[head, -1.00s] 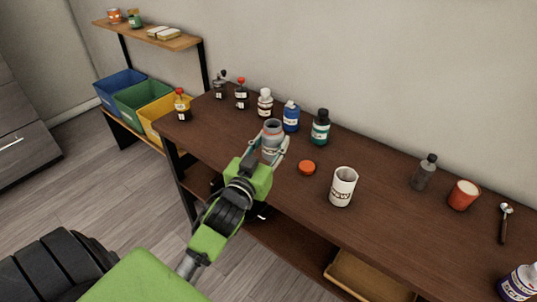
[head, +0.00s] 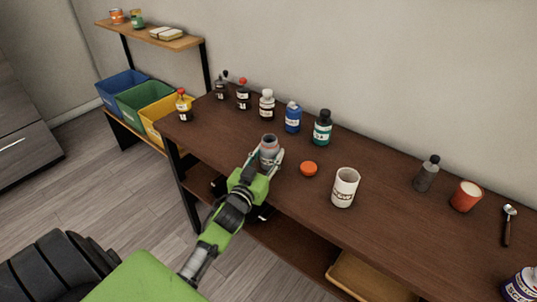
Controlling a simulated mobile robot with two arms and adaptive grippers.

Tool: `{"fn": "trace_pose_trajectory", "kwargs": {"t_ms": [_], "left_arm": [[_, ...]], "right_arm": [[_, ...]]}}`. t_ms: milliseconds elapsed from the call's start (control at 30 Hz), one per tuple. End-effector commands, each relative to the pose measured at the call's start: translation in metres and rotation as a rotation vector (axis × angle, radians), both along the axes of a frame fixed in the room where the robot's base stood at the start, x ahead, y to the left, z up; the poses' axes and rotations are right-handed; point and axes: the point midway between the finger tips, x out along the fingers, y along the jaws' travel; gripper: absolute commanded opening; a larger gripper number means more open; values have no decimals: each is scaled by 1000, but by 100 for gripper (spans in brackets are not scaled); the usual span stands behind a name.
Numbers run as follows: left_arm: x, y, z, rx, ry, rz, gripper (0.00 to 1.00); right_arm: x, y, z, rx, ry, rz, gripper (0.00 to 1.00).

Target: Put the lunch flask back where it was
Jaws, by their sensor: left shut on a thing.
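The lunch flask, taken to be the grey open-topped container (head: 268,145), is upright in the jaws of my left gripper (head: 266,160), over the left part of the dark wooden table. The gripper's fingers are closed around its sides. I cannot tell whether its base touches the tabletop. An orange-red round lid (head: 308,169) lies flat on the table just right of the flask. My right gripper is not in view.
A white mug-like container (head: 344,188) stands right of the lid. Several bottles, including a blue one (head: 292,118) and a green one (head: 322,128), line the back. A grey bottle (head: 427,174) and red cup (head: 465,196) stand further right. Tabletop between is clear.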

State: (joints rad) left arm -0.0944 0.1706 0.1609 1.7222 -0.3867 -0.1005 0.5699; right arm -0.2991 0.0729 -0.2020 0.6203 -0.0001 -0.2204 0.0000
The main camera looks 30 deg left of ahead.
Motion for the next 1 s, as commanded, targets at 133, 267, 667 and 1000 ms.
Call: {"fn": "trace_pose_trajectory", "kwargs": {"t_ms": [133,267,667,1000], "left_arm": [[0,0,-2,1,-1,0,13],[0,0,-3,1,1,0,55],[0,0,3,1,0,0,55],[-58,-11,-2,-1,4,0,55]], "right_arm": [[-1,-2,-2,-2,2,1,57],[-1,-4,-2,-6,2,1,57],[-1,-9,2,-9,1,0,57],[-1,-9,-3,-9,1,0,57]]}}
